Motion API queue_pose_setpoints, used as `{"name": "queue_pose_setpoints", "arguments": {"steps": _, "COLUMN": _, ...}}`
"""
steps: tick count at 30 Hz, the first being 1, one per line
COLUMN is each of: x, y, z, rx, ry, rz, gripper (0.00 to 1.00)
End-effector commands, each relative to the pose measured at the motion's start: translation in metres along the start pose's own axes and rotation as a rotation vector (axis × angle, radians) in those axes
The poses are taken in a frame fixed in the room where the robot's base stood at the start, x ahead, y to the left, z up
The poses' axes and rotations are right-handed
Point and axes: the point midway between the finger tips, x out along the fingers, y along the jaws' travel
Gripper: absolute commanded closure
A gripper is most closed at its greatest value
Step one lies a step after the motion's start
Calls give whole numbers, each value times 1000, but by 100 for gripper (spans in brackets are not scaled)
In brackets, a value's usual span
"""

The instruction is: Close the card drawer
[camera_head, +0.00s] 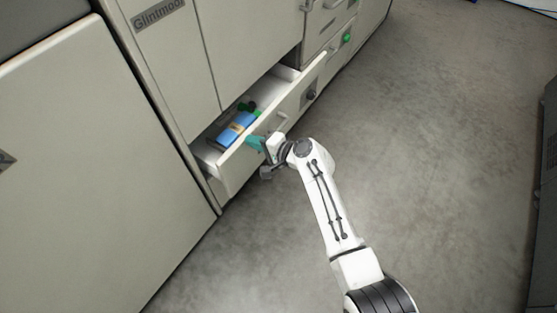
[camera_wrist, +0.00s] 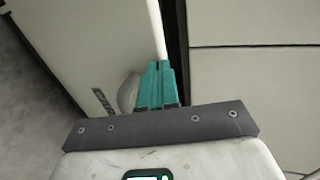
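The card drawer (camera_head: 228,173) is pulled out at the bottom of the pale cabinet, its inside showing. A blue container with an orange patch (camera_head: 236,130) and dark green items lie in it. My gripper (camera_head: 256,143) has teal fingers at the outer side of the drawer front, near its top edge. In the wrist view, my gripper's fingers (camera_wrist: 157,84) lie side by side with no clear gap and hold nothing visible. They overlap the view of the drawer front (camera_wrist: 95,45), beside a rounded handle (camera_wrist: 128,93); contact cannot be told.
Cabinet doors (camera_head: 165,65) above the drawer are shut. A large pale panel (camera_head: 80,170) stands at the left. A green knob (camera_head: 347,37) is on a unit farther back. The grey floor (camera_head: 430,130) is clear to the right, up to a dark unit (camera_head: 546,190).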

Motion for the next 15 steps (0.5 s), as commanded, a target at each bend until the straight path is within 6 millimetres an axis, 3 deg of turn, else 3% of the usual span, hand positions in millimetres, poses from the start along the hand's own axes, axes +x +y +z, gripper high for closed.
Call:
{"name": "queue_pose_setpoints", "arguments": {"steps": 1, "x": 17, "y": 2, "z": 0, "rx": -5, "ry": -2, "rz": -1, "gripper": 100}}
{"name": "queue_pose_setpoints", "arguments": {"steps": 6, "x": 56, "y": -10, "z": 0, "rx": -2, "ry": 0, "rz": -2, "gripper": 100}}
{"name": "queue_pose_setpoints", "arguments": {"steps": 15, "x": 100, "y": -27, "z": -1, "rx": -1, "ry": 1, "rz": 0, "gripper": 100}}
